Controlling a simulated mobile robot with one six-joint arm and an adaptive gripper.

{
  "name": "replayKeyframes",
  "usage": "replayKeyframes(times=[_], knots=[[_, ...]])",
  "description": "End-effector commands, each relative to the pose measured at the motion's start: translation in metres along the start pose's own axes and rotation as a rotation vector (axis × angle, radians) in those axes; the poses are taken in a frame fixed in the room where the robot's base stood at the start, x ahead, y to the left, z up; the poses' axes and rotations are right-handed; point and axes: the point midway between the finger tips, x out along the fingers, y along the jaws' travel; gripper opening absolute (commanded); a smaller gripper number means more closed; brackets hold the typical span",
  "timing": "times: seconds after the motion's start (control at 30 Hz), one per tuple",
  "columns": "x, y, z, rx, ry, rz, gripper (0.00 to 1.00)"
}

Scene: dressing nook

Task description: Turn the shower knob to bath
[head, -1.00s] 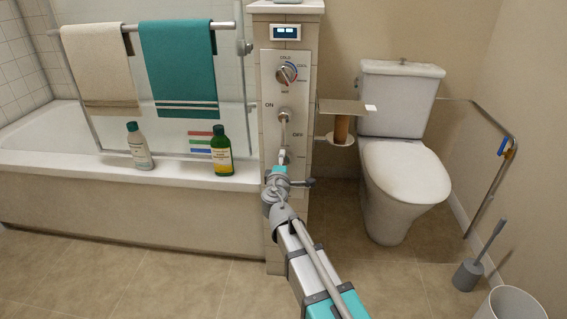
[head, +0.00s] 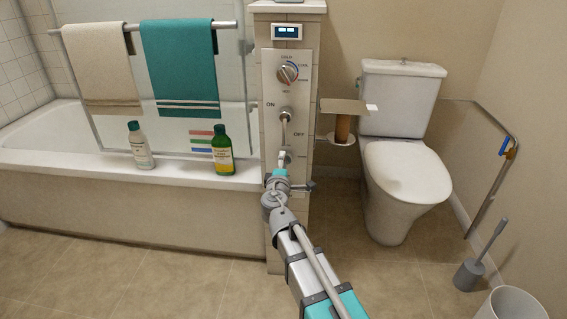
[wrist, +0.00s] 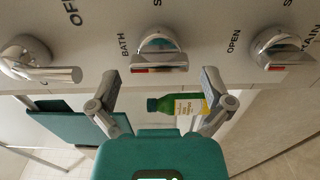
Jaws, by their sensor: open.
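The shower knob (wrist: 160,50), a round chrome dial with a bar grip and a red mark at its left end, fills the upper middle of the wrist view. The BATH label (wrist: 123,45) is to its left; a label starting with S is cut off at the top. My gripper (wrist: 158,78) is open and empty, its fingers spread either side just short of the knob, with a visible gap. In the head view my gripper (head: 281,160) is in front of the lower wall panel (head: 270,75) and largely hides the knob.
A chrome lever (wrist: 38,62) is left of the knob and a drain knob (wrist: 275,50) right of it. A green bottle (head: 222,155) and a white bottle (head: 139,150) stand on the tub rim. A toilet (head: 400,180) and paper holder (head: 342,127) are to the right.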

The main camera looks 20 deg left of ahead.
Motion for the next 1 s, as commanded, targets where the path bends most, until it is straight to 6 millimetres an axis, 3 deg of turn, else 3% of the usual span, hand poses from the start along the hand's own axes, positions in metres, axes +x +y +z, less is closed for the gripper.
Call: replayKeyframes(times=[0.53,0.73,1.0], knots=[[-0.085,0.000,0.001,-0.001,0.001,0.000,1.00],[-0.099,0.000,0.001,-0.001,0.000,0.000,1.00],[-0.101,0.000,0.000,-0.001,0.000,0.000,1.00]])
